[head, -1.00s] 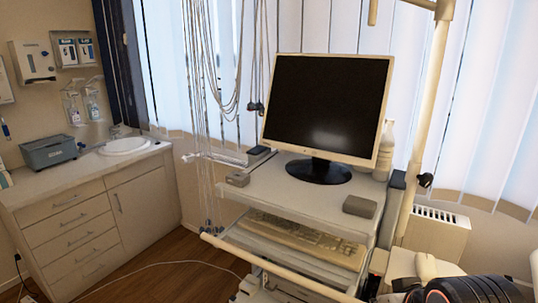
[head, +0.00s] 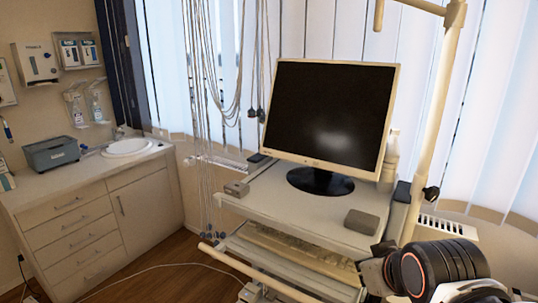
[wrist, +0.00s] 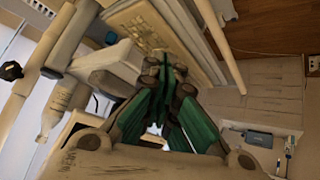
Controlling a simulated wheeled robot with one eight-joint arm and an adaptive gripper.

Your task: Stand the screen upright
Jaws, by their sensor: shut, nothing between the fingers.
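The screen (head: 329,115) is a black monitor with a cream frame. In the head view it stands on its round black foot (head: 320,181) on top of a white trolley (head: 275,195), its panel leaning slightly in the picture. My gripper (head: 372,270) is at the lower right of the head view, in front of the trolley's right front corner and apart from the screen. In the wrist view my gripper (wrist: 166,72) is shut and empty, its green-padded fingers together. I cannot clearly make out the screen in the wrist view.
A grey box (head: 361,222) lies on the trolley's right front corner. A white bottle (head: 390,158) stands behind the screen's right side. A cream pole (head: 438,110) rises at the right. Cables (head: 215,70) hang at the left. A keyboard (head: 290,250) sits on a lower shelf.

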